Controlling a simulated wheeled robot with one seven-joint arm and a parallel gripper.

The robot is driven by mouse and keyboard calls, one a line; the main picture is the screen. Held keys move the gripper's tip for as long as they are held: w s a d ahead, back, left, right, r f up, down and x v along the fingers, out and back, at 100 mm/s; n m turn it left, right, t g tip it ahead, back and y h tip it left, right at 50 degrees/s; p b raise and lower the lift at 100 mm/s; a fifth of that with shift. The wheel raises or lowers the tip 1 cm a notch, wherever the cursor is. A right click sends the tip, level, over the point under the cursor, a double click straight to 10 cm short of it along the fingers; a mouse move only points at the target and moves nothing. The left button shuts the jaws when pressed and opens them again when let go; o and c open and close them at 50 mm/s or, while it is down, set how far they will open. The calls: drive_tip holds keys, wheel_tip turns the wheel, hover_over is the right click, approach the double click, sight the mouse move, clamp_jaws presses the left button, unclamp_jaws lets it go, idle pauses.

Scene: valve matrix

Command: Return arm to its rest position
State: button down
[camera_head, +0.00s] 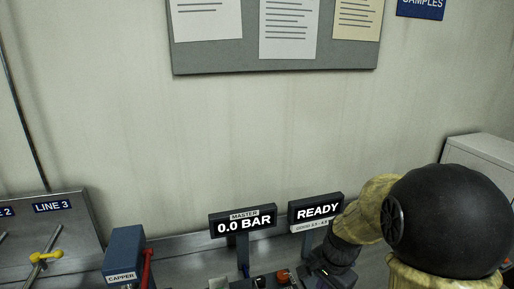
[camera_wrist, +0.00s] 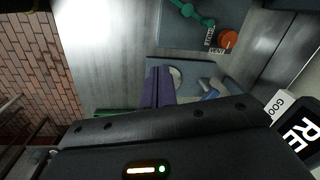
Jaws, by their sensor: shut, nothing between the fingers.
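My arm rises on the right of the head view, and its dark wrist end (camera_head: 335,262) is low, beside the READY display (camera_head: 316,209). In the wrist view my gripper (camera_wrist: 158,72) shows as two dark purple fingers closed together. Nothing shows between them. The fingers are in front of a grey-blue panel with a pale round part (camera_wrist: 175,76) and a blue handle (camera_wrist: 209,92); I cannot tell whether they touch it.
A MASTER display (camera_head: 243,221) reads 0.0 BAR. A blue CAPPER box (camera_head: 124,257) with a red lever stands left of it. The LINE 3 panel (camera_head: 68,230) has a yellow valve (camera_head: 46,256). An orange VENT knob (camera_wrist: 228,39) shows above the fingers. A pale cabinet stands right.

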drive_tip(key=s+a+n+t+h, duration=0.1)
drive_tip(key=s+n, duration=0.8)
drive_tip(key=n, duration=0.1)
drive_tip(key=shift+n, duration=0.4)
